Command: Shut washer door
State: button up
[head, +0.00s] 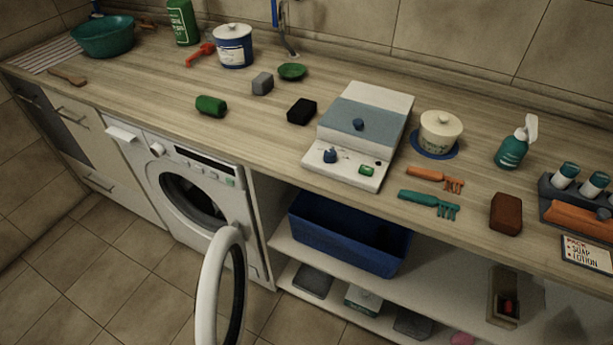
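The white washer (176,188) stands under the wooden counter, left of the open shelves. Its round door (222,288) is swung wide open, sticking out to the front right of the machine; the lower edge of its ring is cut off by the frame. The dark round opening (194,199) of the drum is uncovered. The detergent drawer (121,134) at the washer's upper left appears pulled out a little. My gripper is not in view.
The counter (160,85) holds a green basin (103,36), a white and blue appliance (360,130), brushes and sponges. A blue bin (345,237) sits on the shelf right of the washer. The tiled floor (125,245) before the washer is clear.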

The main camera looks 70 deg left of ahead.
aim_at(228, 239)
jog(key=u, duration=0.45)
jog(key=k, duration=0.1)
jog(key=u, duration=2.85)
jog(key=i, duration=0.5)
jog(key=z, duration=0.9)
jog(key=k, duration=0.55)
jog(key=u, duration=0.25)
